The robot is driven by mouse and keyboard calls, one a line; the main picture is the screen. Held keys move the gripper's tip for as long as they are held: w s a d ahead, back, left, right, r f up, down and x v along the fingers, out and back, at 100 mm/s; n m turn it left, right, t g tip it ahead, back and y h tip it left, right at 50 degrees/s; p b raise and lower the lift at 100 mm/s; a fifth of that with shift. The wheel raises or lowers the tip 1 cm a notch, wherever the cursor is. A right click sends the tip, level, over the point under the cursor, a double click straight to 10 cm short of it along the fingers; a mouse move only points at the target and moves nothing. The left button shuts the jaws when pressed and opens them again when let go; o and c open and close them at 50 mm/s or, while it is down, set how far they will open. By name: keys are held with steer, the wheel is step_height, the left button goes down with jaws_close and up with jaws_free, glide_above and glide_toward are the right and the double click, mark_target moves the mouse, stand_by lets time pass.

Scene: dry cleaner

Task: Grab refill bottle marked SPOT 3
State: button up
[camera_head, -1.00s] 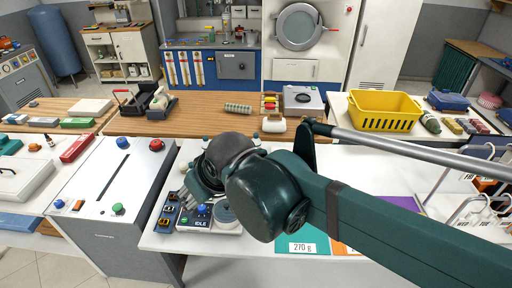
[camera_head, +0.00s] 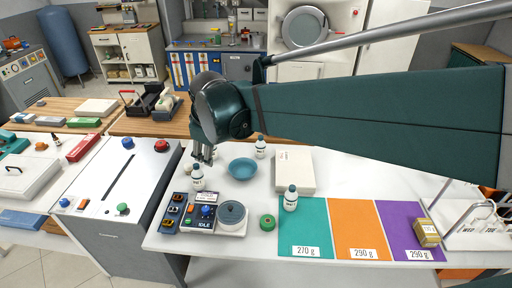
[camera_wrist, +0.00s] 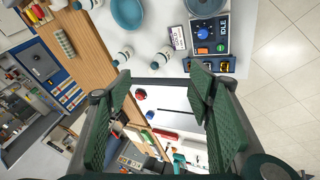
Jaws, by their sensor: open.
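Three small white bottles with dark caps stand on the white counter in the head view. One (camera_head: 197,178) is at the left beside the control unit, one (camera_head: 260,149) behind the blue bowl, and one (camera_head: 290,199) on the teal panel. Their labels are too small to read surely. My gripper (camera_head: 204,152) points down just above and behind the left bottle, partly hidden by my arm. In the wrist view my gripper (camera_wrist: 158,76) is open and empty. Two bottles, one at the left (camera_wrist: 124,56) and one at the right (camera_wrist: 162,57), show just beyond its fingertips.
Teal, orange (camera_head: 359,228) and purple panels lie at right; a small yellow box (camera_head: 427,233) is on the purple one.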

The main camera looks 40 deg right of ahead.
steer(key=w+d+f+n+g+h, duration=0.1)
steer(key=w+d+f+n, duration=0.25)
steer(key=w+d, duration=0.45)
steer(key=w+d+f+n+g+h, duration=0.1)
steer(key=w+d+f+n, duration=0.2)
steer(key=w+d+f, duration=0.55)
steer(key=w+d+f+n+g, duration=0.1)
steer(key=d+f, duration=0.3)
steer(key=d, duration=0.3)
steer(key=w+d+f+n+g, duration=0.1)
steer(key=w+d+f+n, duration=0.1)
steer(key=d+f, duration=0.3)
steer(key=w+d+f+n+g, duration=0.1)
steer(key=d+f, duration=0.3)
steer(key=d, duration=0.6)
steer(key=shift+w+f+n, duration=0.15)
steer(key=shift+w+n, duration=0.05)
steer(key=shift+n, duration=0.55)
steer(key=shift+d+f, duration=0.4)
steer(key=shift+f, duration=0.1)
steer(key=shift+x, duration=1.2)
steer(key=shift+d+h, duration=0.1)
steer(key=shift+h, duration=0.2)
steer(key=shift+x, duration=2.55)
